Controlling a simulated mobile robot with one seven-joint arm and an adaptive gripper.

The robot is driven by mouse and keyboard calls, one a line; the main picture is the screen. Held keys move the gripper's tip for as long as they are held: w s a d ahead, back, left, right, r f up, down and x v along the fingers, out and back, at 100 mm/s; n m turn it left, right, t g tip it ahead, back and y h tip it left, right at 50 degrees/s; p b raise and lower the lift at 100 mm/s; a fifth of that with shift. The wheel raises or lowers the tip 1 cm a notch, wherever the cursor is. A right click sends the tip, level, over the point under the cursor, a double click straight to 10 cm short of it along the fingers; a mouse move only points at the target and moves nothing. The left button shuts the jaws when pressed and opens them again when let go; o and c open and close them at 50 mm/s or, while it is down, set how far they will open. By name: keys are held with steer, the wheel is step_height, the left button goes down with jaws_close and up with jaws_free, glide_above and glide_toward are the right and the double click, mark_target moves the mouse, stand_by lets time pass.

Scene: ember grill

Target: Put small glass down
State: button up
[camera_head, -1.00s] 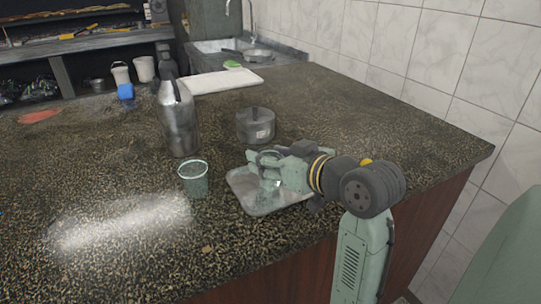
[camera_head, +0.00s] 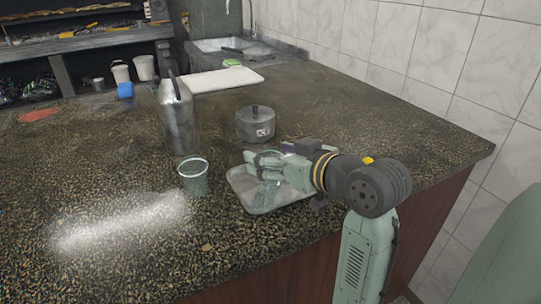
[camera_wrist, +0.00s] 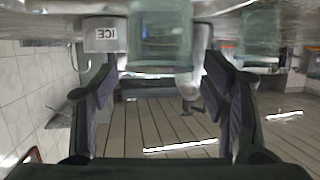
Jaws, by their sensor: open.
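The small glass (camera_wrist: 160,38) is clear and greenish. In the wrist view it is at the top centre, in the gap between my fingers, with room on both sides. In the head view it is mostly hidden by my gripper (camera_head: 262,163), over the metal tray (camera_head: 262,203) near the counter's front edge. My gripper is open and lies low and level over the tray, pointing left. I cannot tell from the head view exactly how the glass's base meets the tray.
Another greenish glass (camera_head: 194,178) stands left of the tray. A tall metal flask (camera_head: 178,118) stands behind it. A white board (camera_head: 215,79) lies farther back. The counter right of the pot is clear.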

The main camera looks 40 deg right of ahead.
steer(key=b+v, duration=0.2)
steer(key=v, duration=0.9)
